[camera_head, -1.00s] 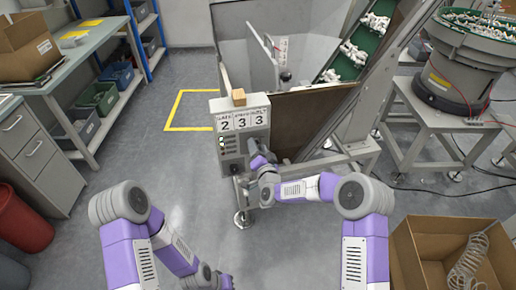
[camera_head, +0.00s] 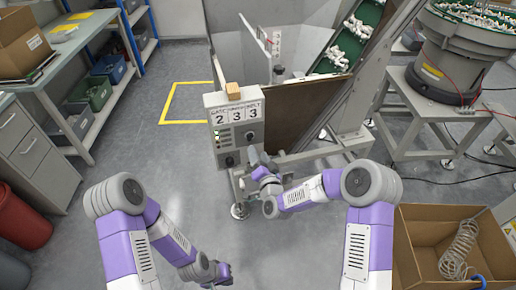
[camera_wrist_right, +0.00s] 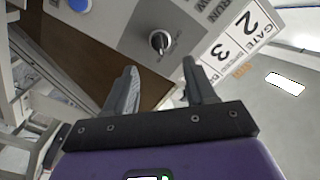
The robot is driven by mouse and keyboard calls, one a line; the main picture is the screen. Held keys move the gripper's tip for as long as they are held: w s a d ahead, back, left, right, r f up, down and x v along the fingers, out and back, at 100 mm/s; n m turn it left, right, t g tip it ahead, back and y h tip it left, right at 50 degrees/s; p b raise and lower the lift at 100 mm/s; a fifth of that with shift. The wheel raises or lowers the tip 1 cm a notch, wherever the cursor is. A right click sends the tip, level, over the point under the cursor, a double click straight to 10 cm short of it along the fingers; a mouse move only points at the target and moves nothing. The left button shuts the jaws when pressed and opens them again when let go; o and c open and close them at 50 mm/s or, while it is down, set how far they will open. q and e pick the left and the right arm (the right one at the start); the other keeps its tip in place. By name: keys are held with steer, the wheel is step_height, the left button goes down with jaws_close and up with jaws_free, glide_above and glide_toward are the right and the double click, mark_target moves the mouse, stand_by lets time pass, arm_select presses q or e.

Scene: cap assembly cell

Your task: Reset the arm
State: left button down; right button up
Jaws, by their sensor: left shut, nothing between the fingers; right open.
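My right gripper (camera_head: 254,158) is at the lower right of the grey control box (camera_head: 221,140). In the right wrist view the right gripper (camera_wrist_right: 160,80) is open, with nothing between its fingers. My left gripper (camera_head: 224,272) hangs low over the floor near the bottom edge of the head view. It is shut and empty; its fingers are small there.
A blue button (camera_wrist_right: 80,5) shows in the wrist view. An open cardboard box (camera_head: 418,248) stands at right. The floor left of the machine is clear.

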steer(key=s+d+f+n+g+p, duration=0.4)
steer(key=s+f+g, duration=0.5)
steer(key=s+f, duration=0.45)
steer(key=s+d+f+g+p, duration=0.1)
steer(key=s+g, duration=0.3)
steer(key=s, duration=0.6)
steer(key=s+d+f+g+p, duration=0.2)
steer(key=s+f+g, duration=0.1)
steer(key=s, duration=0.6)
steer(key=shift+s+d+f+g+p, duration=0.25)
steer(key=shift+s+g+p, duration=0.15)
steer(key=shift+g, duration=0.1)
stand_by(4.2)
